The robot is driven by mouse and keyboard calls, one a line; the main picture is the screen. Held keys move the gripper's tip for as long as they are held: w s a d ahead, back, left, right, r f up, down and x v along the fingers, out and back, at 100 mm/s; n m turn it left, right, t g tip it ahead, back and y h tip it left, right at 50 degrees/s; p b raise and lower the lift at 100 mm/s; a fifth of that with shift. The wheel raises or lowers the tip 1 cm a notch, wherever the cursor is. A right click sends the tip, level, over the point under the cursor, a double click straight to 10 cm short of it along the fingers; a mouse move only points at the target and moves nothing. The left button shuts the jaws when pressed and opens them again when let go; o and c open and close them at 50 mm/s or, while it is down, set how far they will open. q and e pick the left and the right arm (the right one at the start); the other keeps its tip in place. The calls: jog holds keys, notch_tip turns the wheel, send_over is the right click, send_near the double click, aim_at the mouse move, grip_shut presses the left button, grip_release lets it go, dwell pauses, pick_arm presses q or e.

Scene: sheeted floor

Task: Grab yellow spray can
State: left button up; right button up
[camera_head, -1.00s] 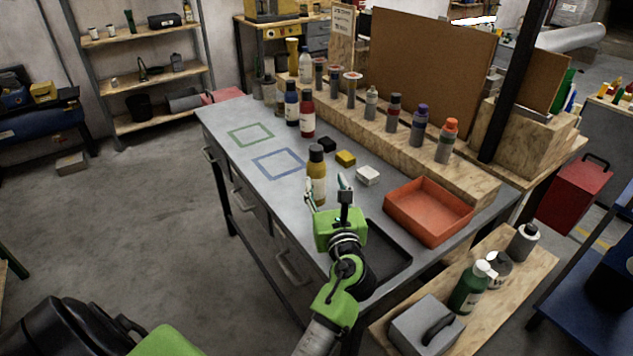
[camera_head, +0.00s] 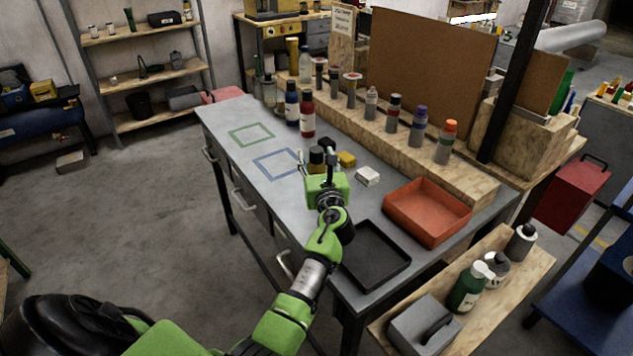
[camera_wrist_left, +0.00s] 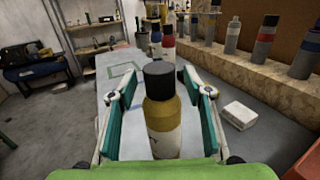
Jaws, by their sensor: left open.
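The yellow spray can (camera_wrist_left: 162,112), with a black cap and a pale label, stands upright on the grey workbench (camera_head: 232,113). In the head view it is mostly hidden behind my left gripper (camera_head: 318,160), and its black cap (camera_head: 316,154) shows above. In the left wrist view my left gripper (camera_wrist_left: 160,105) is open, with one green-padded finger on each side of the can. A gap shows between the can and each finger. My right gripper is not in view.
An orange tray (camera_head: 428,237) and a black tray (camera_head: 403,257) lie to the right. A white block (camera_head: 368,176), a yellow block (camera_head: 347,159) and a red bottle (camera_head: 307,120) stand near the can. A wooden ledge with several cans runs behind. Blue and green outlined squares mark clear bench at left.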

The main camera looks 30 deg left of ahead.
pick_arm(q)
jog(key=shift+w+a, duration=0.15)
jog(key=shift+w, duration=0.05)
grip_shut()
jog(key=shift+r, duration=0.1)
